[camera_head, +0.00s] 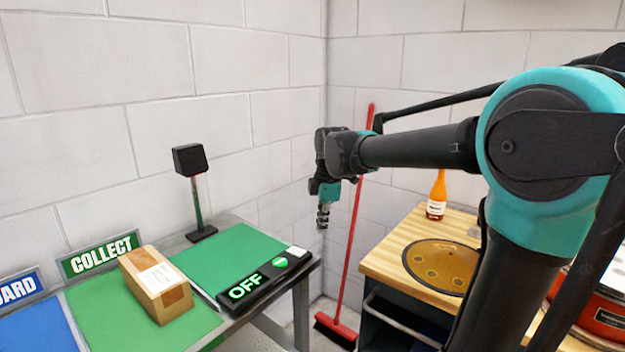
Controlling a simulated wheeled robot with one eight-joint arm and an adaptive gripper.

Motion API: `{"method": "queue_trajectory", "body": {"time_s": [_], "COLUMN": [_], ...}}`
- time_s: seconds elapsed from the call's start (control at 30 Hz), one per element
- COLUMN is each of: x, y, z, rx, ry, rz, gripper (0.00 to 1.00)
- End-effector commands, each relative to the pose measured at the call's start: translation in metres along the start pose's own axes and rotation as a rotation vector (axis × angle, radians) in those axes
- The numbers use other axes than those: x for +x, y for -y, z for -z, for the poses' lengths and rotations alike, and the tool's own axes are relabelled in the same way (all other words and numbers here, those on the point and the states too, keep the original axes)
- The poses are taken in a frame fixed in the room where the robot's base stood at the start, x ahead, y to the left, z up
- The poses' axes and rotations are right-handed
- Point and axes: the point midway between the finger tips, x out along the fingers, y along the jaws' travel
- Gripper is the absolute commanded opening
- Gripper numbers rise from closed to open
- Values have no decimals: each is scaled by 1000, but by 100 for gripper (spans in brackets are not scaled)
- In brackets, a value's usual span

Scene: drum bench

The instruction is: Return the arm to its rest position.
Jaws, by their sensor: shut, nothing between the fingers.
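My arm reaches from the right side of the head view across to the middle. My gripper (322,222) hangs at its far end, pointing down, with its fingers together and nothing held. It is in the air in front of the wall corner, between the green-topped bench on the left and the wooden-topped bench on the right. In the picture it lies just right of the bench's right end. My arm's large teal joint hides part of the wooden bench.
A cardboard box (157,285) sits on the green mat by the COLLECT sign (100,254). A black OFF panel (262,283) lies along the bench edge, near a lamp-like stand (197,200). A red broom (357,225), orange bottle (437,196) and round drum plate (440,266) are right.

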Motion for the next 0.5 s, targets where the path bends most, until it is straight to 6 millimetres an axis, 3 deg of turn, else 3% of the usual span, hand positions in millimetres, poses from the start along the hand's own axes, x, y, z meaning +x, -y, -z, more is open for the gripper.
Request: {"method": "queue_trajectory", "body": {"time_s": [0.03,0.2,0.5], "x": [14,57,124], "y": [17,75,193], "z": [-19,-68,-125], "rx": [135,622,1428], "ry": [6,11,-27], "rz": [-17,-80,-201], "gripper": [0,0,0]}}
